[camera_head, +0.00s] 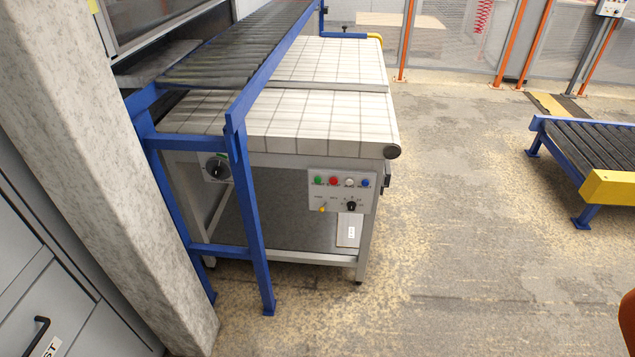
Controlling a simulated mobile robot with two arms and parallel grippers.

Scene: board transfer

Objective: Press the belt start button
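A grey control panel (341,196) is fixed to the near end of the belt table (300,149). Along its top row are a green button (318,180), a red button (333,181), a white button (349,183) and a blue button (365,183). Below them are a black knob (351,205) and a small yellow part (322,208). The labels are too small to read, so I cannot tell which button is the belt start button. Neither of my grippers shows in the head view.
A blue-framed roller conveyor (240,45) slopes over the belt table's left side, its leg (245,220) left of the panel. A grey pillar (100,150) stands at the left. Another roller conveyor (590,150) is at the right. The floor (455,200) between is clear.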

